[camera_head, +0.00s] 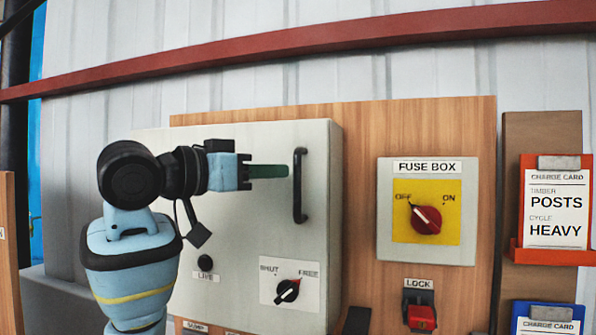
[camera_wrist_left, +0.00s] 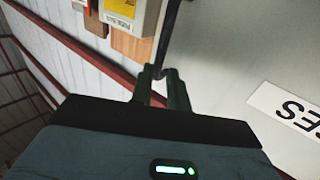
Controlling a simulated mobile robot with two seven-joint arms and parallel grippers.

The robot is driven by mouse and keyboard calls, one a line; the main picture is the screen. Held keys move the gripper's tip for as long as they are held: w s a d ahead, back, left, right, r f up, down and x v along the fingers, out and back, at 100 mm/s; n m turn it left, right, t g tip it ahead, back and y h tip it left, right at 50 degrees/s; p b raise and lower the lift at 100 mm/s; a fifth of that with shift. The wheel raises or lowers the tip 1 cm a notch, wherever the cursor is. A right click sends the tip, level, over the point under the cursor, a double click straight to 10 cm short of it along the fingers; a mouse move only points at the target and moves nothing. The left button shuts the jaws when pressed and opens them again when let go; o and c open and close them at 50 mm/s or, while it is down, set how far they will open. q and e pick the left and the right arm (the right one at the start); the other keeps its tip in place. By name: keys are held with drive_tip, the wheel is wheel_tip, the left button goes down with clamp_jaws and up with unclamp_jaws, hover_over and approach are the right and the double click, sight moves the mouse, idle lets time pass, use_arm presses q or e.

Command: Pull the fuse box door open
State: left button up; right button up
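The grey cabinet door (camera_head: 240,235) is shut against its box, with a black upright bar handle (camera_head: 299,185) near its right edge. My left gripper (camera_head: 289,171) points right at the handle, its green fingertips just short of the bar in the head view. In the left wrist view the fingers (camera_wrist_left: 164,72) stand slightly apart, and the dark handle (camera_wrist_left: 171,32) runs up from their tips; I see no clear grip on it. A "FUSE BOX" panel (camera_head: 468,220) to the right carries a red switch (camera_head: 426,219) turned toward OFF. My right gripper is not in view.
A black knob (camera_head: 288,290) marked SHUT and FREE sits low on the door, its pointer toward FREE. A red lock (camera_head: 420,316) is below the switch panel. Charge cards (camera_head: 556,205) hang at far right. A red beam (camera_head: 300,40) crosses above.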

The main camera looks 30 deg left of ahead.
sight(297, 212)
use_arm(q)
drive_tip(key=shift+x, duration=3.05)
drive_tip(key=shift+f, duration=0.1)
clamp_jaws()
